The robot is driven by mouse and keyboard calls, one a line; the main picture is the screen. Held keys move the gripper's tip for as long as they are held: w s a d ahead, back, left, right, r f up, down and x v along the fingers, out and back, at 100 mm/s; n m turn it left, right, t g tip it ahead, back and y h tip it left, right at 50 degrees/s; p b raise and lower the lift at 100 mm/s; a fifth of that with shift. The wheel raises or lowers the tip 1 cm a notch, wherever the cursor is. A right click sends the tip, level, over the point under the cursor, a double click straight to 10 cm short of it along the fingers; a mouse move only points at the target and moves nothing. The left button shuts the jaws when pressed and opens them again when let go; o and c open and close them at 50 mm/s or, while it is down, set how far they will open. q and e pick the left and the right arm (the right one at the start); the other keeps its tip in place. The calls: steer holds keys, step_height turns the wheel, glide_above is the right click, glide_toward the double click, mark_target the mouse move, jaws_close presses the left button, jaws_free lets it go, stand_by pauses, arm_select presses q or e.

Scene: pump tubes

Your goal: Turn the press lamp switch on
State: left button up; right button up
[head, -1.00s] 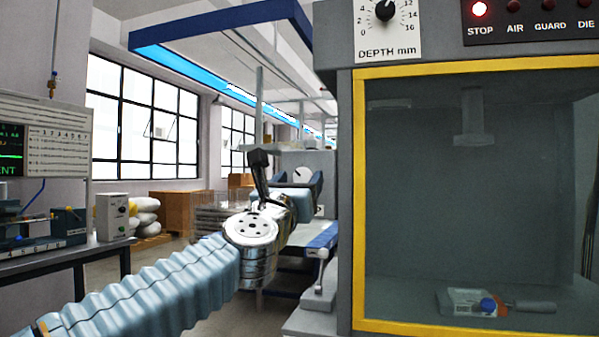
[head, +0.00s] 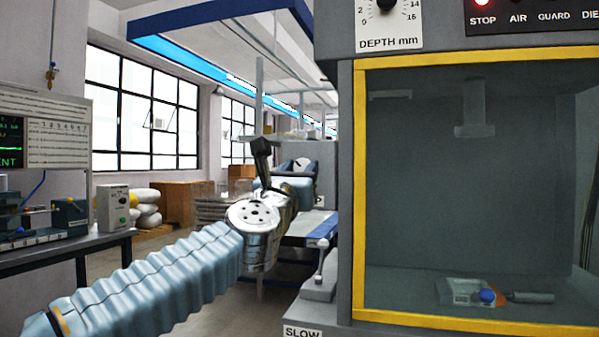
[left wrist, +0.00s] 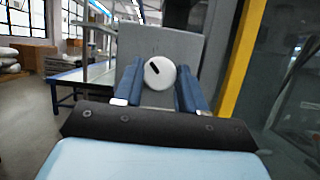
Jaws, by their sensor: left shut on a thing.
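A round white knob with a dark slanted bar (left wrist: 160,73), which looks like the lamp switch, sits against a grey panel (left wrist: 150,42) in the left wrist view. My left gripper (left wrist: 158,88) has its two blue fingers on either side of the knob and is shut on it. In the head view, my left gripper (head: 299,168) reaches forward to the left of the press, by the grey box (head: 318,155); the knob is small and partly hidden there. The lamp itself cannot be made out. My right gripper is not in view.
The press window with its yellow frame (head: 359,200) stands close on the right. A small lever (head: 321,262) and a SLOW label (head: 301,331) are at its lower left. A bench (head: 60,251) with instruments is at the left. Open floor lies between.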

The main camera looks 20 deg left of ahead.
arm_select(q)
steer(key=m+h, duration=0.2)
steer(key=m, duration=0.1)
steer(key=shift+a, duration=0.1)
steer(key=m+h, duration=0.1)
steer(key=m, duration=0.3)
steer(key=shift+r+g+h, duration=0.1)
steer(key=shift+g+h, duration=0.3)
steer(key=m+h+p, duration=0.1)
steer(key=m, duration=0.1)
steer(key=shift+a+m+g, duration=0.15)
steer(key=shift+m+g, duration=0.15)
steer(key=shift+g, duration=0.1)
steer(key=shift+r+m+g+h+p, duration=0.25)
steer(key=shift+m+h+p, duration=0.3)
steer(key=shift+m, duration=0.65)
steer(key=m+g+p, duration=0.1)
steer(key=m, duration=0.2)
steer(key=shift+f+h, duration=0.1)
steer(key=shift+h, duration=0.25)
steer(key=m+g+p, duration=0.1)
steer(key=m, duration=0.2)
steer(key=shift+g, duration=0.25)
steer(key=shift+m+g, duration=0.7)
steer(key=shift+m, duration=1.3)
